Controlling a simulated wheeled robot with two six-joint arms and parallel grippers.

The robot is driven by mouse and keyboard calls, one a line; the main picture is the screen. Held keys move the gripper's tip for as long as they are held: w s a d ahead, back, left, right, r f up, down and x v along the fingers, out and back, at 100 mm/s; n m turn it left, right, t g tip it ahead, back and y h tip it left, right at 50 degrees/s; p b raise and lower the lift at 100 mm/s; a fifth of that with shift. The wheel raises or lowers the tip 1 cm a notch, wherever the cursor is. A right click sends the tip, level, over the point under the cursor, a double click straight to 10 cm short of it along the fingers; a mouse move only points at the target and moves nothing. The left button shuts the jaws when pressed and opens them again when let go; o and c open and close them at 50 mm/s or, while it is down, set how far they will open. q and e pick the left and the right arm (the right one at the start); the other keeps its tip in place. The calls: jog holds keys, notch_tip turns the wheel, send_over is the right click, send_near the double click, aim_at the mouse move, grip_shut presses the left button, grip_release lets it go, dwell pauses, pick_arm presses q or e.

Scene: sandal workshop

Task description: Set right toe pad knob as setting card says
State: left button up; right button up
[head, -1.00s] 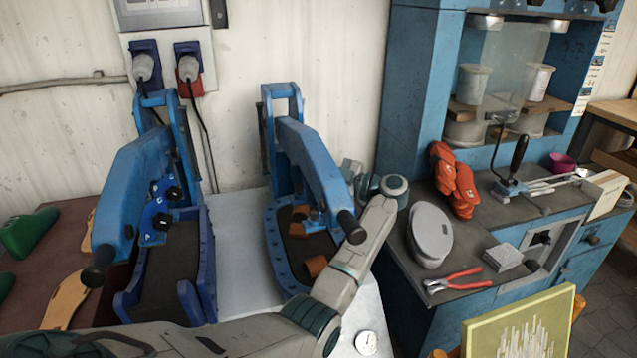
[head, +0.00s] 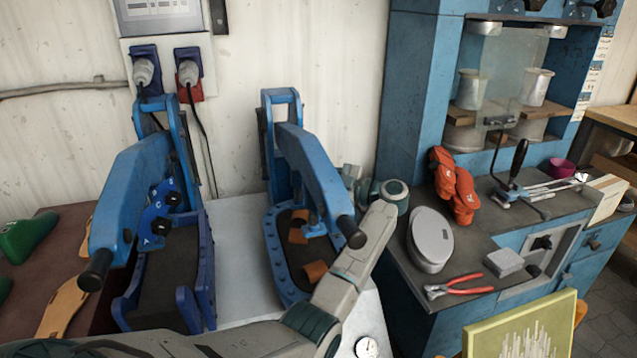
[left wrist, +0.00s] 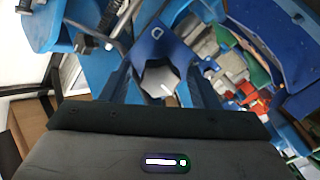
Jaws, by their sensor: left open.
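The right blue press (head: 312,160) stands on the light bench. In the left wrist view, a pale lobed knob (left wrist: 160,76) sits on a blue plate (left wrist: 150,42) marked with the letter D. A white pointer mark on the knob points to the lower right. My left gripper (left wrist: 160,88) is open, with one dark finger on each side of the knob; I cannot tell whether they touch it. In the head view, the gripper is mostly hidden behind the right press's arm. My right gripper is out of view. I cannot pick out a setting card for certain.
The left blue press (head: 135,185) has dark knobs (head: 172,197) on a plate with letters. Red pliers (head: 460,285), orange gloves (head: 455,185) and a grey oval tin (head: 431,240) lie on the right counter. A round dial (head: 366,347) lies at the bench front.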

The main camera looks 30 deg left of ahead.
pick_arm(q)
jog(key=w+d+b, duration=0.2)
jog(key=d, duration=0.8)
jog(key=shift+d, duration=0.35)
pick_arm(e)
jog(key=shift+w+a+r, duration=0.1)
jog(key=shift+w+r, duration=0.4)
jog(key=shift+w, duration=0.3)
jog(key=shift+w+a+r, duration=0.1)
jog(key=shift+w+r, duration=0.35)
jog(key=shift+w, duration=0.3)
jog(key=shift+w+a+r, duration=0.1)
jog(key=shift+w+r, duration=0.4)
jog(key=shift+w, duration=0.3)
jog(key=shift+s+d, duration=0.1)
